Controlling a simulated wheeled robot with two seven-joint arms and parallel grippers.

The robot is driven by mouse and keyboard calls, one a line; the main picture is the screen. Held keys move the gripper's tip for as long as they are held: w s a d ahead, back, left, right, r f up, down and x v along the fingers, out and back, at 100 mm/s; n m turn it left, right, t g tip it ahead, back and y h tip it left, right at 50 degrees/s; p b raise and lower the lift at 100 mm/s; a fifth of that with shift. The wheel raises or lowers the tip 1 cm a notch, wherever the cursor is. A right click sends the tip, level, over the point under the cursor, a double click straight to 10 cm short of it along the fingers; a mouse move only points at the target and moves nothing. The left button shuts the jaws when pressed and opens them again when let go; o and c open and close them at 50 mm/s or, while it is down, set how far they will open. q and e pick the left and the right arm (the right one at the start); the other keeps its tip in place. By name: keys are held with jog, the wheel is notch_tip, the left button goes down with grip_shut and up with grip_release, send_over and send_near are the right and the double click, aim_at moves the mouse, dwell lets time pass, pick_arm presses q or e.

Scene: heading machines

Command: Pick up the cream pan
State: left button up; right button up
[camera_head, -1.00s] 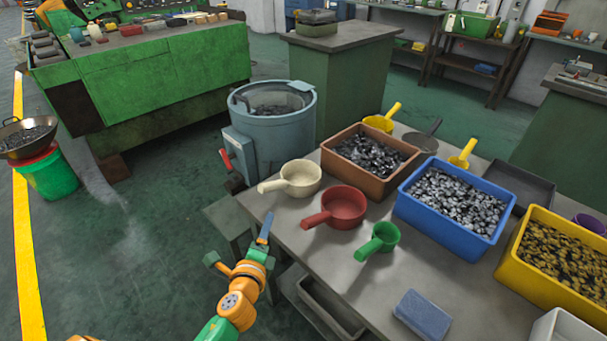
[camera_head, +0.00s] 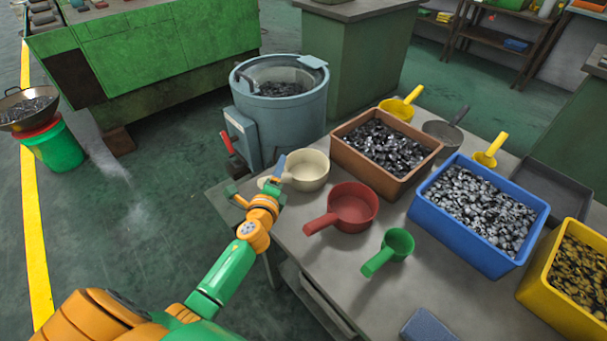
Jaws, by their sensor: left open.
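The cream pan (camera_head: 307,171) stands upright on the grey table near its far left corner. My left gripper (camera_head: 256,178) is open, with one finger at the left of the handle and the blue-tipped finger by the pan's bowl. The end of the handle shows between the fingers. I cannot tell whether the fingers touch it. My right gripper is out of view.
A red pan (camera_head: 352,206) and a green scoop (camera_head: 391,250) stand nearer on the table (camera_head: 318,256). A brown crate (camera_head: 408,183) of metal parts stands right of the cream pan. A blue-grey drum machine (camera_head: 291,122) stands just behind the table corner.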

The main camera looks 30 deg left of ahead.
pick_arm(q)
jog(key=shift+s+d+r, duration=0.1)
jog(key=shift+s+r, duration=0.05)
jog(key=c, duration=0.3)
grip_shut()
dwell(0.9)
